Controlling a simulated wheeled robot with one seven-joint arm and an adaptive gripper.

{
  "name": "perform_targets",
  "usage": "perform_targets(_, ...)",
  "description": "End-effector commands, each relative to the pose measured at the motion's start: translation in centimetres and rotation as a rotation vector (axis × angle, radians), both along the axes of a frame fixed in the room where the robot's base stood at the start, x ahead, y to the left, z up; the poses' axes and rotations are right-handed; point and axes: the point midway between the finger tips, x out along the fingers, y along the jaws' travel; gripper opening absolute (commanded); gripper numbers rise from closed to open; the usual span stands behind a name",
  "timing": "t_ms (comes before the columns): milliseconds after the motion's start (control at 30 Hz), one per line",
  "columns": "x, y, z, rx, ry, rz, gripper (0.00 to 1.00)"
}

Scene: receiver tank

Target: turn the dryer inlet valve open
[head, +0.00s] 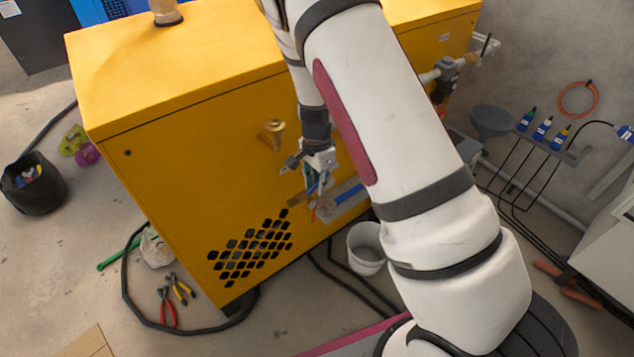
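A large yellow cabinet (180,170) stands in the middle. A brass fitting (273,131) sticks out of its front. My gripper (311,186) points down in front of this face, to the lower right of the brass fitting and apart from it in the picture. A blue bar or handle (348,195) shows just right of the gripper, partly hidden by my arm. I cannot tell if the gripper touches it, or if its fingers are open. Another dark valve body (445,70) sits on a white pipe at the cabinet's right end. No label shows which is the dryer inlet valve.
A white bucket (366,252) stands below the gripper. Black hoses and pliers (167,306) lie on the floor at lower left, near a black bag (33,184). A funnel (491,120) and small bottles (543,129) are by the right wall.

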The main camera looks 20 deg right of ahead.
Motion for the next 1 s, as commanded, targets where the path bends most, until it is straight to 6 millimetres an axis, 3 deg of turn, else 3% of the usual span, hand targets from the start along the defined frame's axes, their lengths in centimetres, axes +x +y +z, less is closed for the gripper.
perform_targets(67,0.0,0.0,0.01,0.0,0.0,0.0,0.0)
perform_targets(967,0.07,-0.46,-0.83,-0.132,-0.041,0.001,0.0)
perform_targets(1000,0.06,-0.45,-0.83,-0.132,-0.041,0.001,0.15)
